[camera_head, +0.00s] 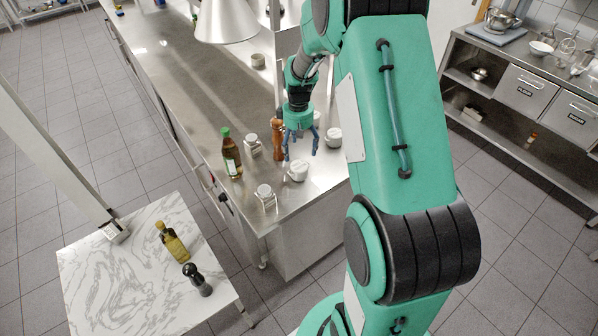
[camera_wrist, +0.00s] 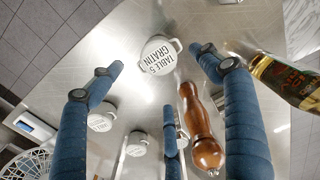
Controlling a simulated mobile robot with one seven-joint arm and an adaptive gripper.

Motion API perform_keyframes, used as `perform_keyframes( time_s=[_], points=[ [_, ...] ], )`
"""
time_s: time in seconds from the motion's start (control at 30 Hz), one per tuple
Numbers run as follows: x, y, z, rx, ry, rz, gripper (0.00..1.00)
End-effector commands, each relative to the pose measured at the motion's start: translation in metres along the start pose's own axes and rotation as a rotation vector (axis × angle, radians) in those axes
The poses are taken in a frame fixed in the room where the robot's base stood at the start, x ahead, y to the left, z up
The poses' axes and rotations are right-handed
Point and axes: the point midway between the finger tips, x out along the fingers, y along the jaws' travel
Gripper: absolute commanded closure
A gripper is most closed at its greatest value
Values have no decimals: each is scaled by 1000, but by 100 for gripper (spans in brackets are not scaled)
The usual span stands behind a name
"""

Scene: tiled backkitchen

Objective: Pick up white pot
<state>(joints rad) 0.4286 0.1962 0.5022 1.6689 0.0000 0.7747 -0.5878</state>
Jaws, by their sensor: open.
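A white lidded pot (camera_head: 298,171) with small side handles stands on the steel counter near its front corner. In the wrist view this pot (camera_wrist: 160,54) shows from above, with "TABLE 5 GRATIN" on its lid. My gripper (camera_head: 300,150) is open and empty, fingers pointing down, above and slightly behind the pot in the head view. In the wrist view my blue fingers (camera_wrist: 158,76) are spread, with the pot beyond their tips. Two more white pots (camera_wrist: 101,121) (camera_wrist: 137,145) stand at lower left there, partly behind the fingers; one also shows in the head view (camera_head: 333,137).
A wooden pepper mill (camera_wrist: 201,138) stands close to my right-hand finger in the wrist view. A dark bottle (camera_head: 231,158) and glass jars (camera_head: 265,195) (camera_head: 252,145) stand to the left on the counter (camera_head: 215,75). A marble table (camera_head: 105,285) holds an oil bottle and black mill.

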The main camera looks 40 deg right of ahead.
Motion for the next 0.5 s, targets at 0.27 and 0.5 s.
perform_keyframes(
  time_s=[0.27,0.5],
  points=[
    [39,0,0,0,-1,0,22],
    [48,0,0,0,0,0,22]
  ],
)
